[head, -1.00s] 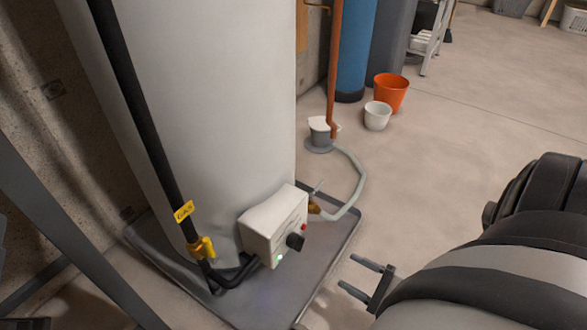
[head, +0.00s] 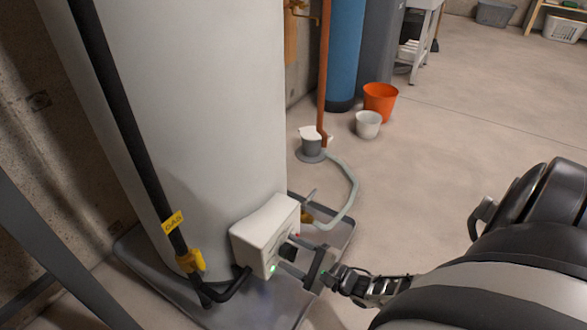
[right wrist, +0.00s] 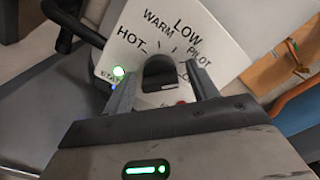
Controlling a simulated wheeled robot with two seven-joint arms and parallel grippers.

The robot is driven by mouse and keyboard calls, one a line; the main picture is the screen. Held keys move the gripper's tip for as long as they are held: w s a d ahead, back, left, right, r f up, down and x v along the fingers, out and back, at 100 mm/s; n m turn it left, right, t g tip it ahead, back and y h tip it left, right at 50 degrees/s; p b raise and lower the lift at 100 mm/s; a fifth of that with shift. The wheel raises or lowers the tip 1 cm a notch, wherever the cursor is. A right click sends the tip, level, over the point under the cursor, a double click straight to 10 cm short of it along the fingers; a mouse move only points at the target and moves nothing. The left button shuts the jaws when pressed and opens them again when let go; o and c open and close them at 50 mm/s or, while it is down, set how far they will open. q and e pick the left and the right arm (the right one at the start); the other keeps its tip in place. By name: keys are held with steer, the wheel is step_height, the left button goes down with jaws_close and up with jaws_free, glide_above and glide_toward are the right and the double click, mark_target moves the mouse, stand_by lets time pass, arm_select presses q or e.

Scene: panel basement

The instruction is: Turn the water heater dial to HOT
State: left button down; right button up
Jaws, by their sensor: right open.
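The water heater (head: 200,110) is a tall pale tank on the left of the head view. Its white control box (head: 258,230) sits low on its front. The dark dial (right wrist: 158,72) shows in the right wrist view, with HOT, WARM, LOW and PILOT lettered around it; a further label is partly hidden. I cannot tell which mark the dial points to. My right gripper (head: 287,253) is open at the box face, its fingers on either side of the dial. I cannot tell whether they touch it. My left gripper is not in view.
A black gas pipe (head: 125,125) with a yellow valve (head: 190,262) runs left of the box. A pale hose (head: 350,190) curves behind it on the right. An orange bucket (head: 381,100) and a white bucket (head: 368,124) stand farther back. The floor at right is open.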

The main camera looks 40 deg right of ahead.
steer(key=c, duration=1)
steer(key=shift+o, duration=0.2)
